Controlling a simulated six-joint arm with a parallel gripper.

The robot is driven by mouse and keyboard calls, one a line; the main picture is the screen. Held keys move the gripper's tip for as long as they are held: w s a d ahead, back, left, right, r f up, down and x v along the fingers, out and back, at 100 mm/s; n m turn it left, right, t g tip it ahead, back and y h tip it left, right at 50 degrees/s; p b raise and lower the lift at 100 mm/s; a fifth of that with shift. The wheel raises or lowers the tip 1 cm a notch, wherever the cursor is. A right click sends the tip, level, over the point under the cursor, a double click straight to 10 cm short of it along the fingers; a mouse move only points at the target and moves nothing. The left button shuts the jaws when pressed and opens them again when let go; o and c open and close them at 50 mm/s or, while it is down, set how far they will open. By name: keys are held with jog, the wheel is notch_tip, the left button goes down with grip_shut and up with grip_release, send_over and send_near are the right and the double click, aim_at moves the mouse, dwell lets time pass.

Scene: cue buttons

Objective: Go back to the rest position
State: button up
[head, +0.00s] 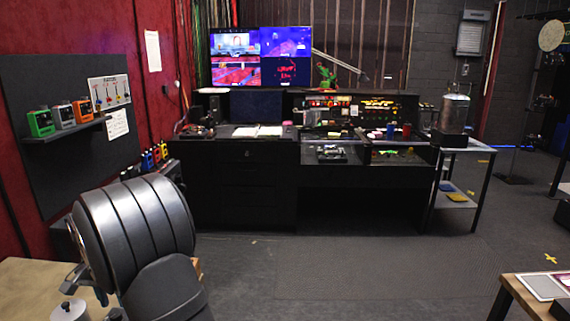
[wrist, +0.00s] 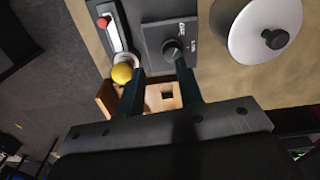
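In the wrist view my gripper (wrist: 160,75) shows two dark fingers standing apart with nothing between their tips. Past the tips is a grey panel with a round black dial (wrist: 173,50). A small wooden box (wrist: 162,97) with a square hole shows between and below the fingers.
A black desk (head: 245,185) stands behind open floor.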

jog(key=shift+w+a+f+n, duration=0.15)
jog(key=shift+a+f+n, duration=0.15)
jog(key=shift+f+n, duration=0.55)
jog(key=shift+w+a+f+n, duration=0.15)
jog(key=shift+a+f+n, duration=0.3)
jog(key=shift+f, duration=0.6)
jog(key=shift+w+a+f+n, duration=0.15)
jog(key=shift+f+n, duration=0.65)
jog(key=shift+f, duration=0.15)
jog(key=shift+o, duration=0.2)
jog(key=o, duration=1.4)
jog(key=shift+r, duration=0.15)
jog(key=shift+o, duration=0.2)
jog(key=s+d+r+n, duration=0.2)
jog(key=d+r+n, duration=0.3)
jog(key=r, duration=0.4)
jog(key=s+d+r+n, duration=0.3)
jog(key=r+n, duration=0.5)
jog(key=r, duration=0.1)
notch_tip(320, 180, down, 10)
jog(key=shift+w, duration=0.25)
jog(key=shift+a, duration=0.1)
notch_tip(320, 180, up, 10)
